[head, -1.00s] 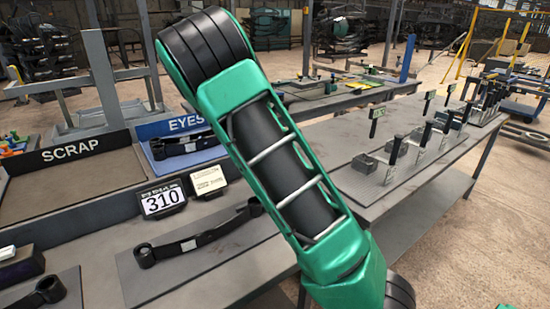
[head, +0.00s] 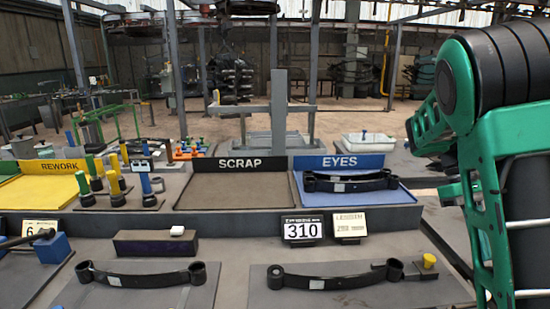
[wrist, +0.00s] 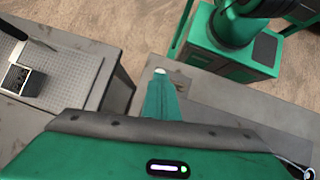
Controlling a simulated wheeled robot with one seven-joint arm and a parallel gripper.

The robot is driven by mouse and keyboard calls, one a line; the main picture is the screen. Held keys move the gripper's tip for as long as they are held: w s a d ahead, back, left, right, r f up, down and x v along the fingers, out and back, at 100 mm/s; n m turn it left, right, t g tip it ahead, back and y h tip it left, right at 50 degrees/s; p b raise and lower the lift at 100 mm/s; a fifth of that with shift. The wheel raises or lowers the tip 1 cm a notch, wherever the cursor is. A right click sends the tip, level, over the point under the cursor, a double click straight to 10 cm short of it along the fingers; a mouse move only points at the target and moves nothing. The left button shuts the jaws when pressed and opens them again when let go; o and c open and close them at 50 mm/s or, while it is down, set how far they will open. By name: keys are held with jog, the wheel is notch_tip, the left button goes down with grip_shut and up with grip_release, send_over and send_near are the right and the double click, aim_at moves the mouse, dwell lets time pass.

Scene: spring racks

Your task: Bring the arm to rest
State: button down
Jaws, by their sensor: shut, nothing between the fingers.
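My gripper (wrist: 160,75) shows in the wrist view as a narrow green form beyond the dark-edged green housing. In the head view my green and black arm (head: 490,130) is folded up at the right edge. I cannot make out the fingers there.
In the head view the bench holds the SCRAP tray (head: 235,192), the blue EYES tray (head: 402,200) with dark leaf springs, and the yellow REWORK tray (head: 40,193). Two springs (head: 150,280) (head: 330,280) lie in front. A grey perforated plate (wrist: 75,70) shows in the wrist view.

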jog(key=s+d+f+m+t+y, duration=0.15)
jog(key=s+m, duration=0.25)
jog(key=s, duration=0.6)
jog(key=s+a+f+m+t, duration=0.3)
jog(key=s+a+m+t, duration=0.2)
jog(key=s+a, duration=0.2)
jog(key=shift+s+a, duration=0.35)
jog(key=shift+s, duration=0.2)
jog(key=shift+t+y, duration=0.25)
jog(key=shift+w+f, duration=0.2)
jog(key=shift+w, duration=0.4)
jog(key=c, duration=2.5)
grip_release()
